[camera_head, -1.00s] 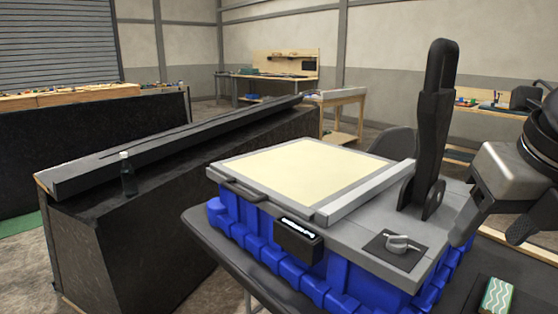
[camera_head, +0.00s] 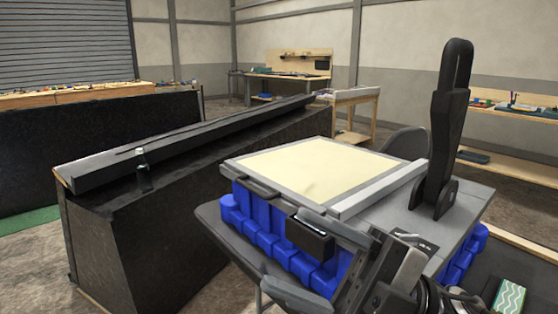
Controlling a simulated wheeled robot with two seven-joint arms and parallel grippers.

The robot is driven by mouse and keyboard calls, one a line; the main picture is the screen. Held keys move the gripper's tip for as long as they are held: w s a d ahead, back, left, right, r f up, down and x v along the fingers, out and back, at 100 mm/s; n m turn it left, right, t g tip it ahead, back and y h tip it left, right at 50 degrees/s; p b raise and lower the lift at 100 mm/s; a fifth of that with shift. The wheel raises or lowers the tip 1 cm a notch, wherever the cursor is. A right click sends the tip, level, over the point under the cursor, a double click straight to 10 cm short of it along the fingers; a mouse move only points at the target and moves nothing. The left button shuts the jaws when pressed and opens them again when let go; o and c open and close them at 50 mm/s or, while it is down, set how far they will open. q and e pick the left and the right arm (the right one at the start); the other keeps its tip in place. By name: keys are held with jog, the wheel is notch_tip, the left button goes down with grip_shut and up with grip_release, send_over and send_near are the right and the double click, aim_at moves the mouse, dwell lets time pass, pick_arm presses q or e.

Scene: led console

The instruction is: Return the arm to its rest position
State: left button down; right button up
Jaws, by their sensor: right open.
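The console has a cream panel (camera_head: 312,170) in a grey frame on a blue base (camera_head: 265,238). A thick black lever (camera_head: 450,125) stands upright at its right side. A small black box (camera_head: 312,240) is on its front edge; my gripper covers part of it, and I cannot tell whether its display is lit. A dark plate with a knob (camera_head: 413,238) is partly hidden by my arm. My right gripper (camera_head: 290,252) is open and empty at the bottom middle, in front of the console's front edge; I cannot tell whether it touches. My left gripper is out of view.
A long black bench (camera_head: 170,235) with a dark bottle (camera_head: 142,170) stands left of the console. A green patterned box (camera_head: 509,297) lies at the bottom right. Wooden workbenches (camera_head: 285,75) stand by the back wall. Bare floor lies between the benches.

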jog(key=w+d+f+m+t+h, duration=0.3)
jog(key=f+m+t+h, duration=0.25)
jog(key=f+m, duration=0.2)
jog(key=w+d+f+m+t+h, duration=0.25)
jog(key=f+m+t+h, duration=0.3)
jog(key=m, duration=0.35)
jog(key=w+d+f+m+t+h, duration=0.25)
jog(key=f+m+t+h, duration=0.25)
jog(key=f+m+t, duration=0.3)
jog(key=s+d+f+m+g+h, duration=0.1)
jog(key=s+f+g, duration=0.3)
jog(key=f, duration=0.5)
jog(key=s+d+f+m+g+h, duration=0.2)
jog(key=s+f+m+g+h, duration=0.1)
jog(key=s+f, duration=0.4)
notch_tip(320, 180, down, 2)
jog(key=shift+s+d+f+m+g+h, duration=0.2)
jog(key=shift+s+m+g+h, duration=0.25)
jog(key=shift+g, duration=0.45)
